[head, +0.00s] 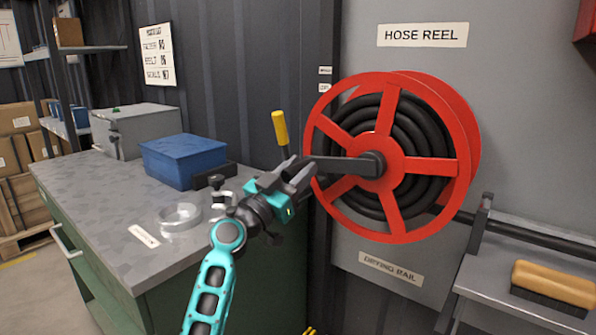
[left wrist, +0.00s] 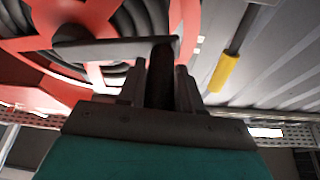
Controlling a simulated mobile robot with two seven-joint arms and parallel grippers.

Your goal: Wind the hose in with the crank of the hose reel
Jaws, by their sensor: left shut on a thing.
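The red hose reel (head: 445,165) is mounted on the grey panel under the HOSE REEL sign, with black hose (head: 425,135) coiled in it. Its dark crank (head: 335,166) reaches left from the hub. My left gripper (head: 300,172) is at the crank's outer end. In the left wrist view, the fingers (left wrist: 158,88) are shut around the dark crank grip (left wrist: 160,72), and the crank arm (left wrist: 110,49) runs left to the hub. Fingers partly hide the grip. My right gripper is in no view.
A yellow-handled lever (head: 280,128) stands just behind my left gripper. The workbench (head: 110,215) holds a blue box (head: 184,158), a grey case (head: 135,128) and a clear ring (head: 180,216). Hose runs right from the reel above a grey shelf (head: 500,290) with a brush (head: 553,285).

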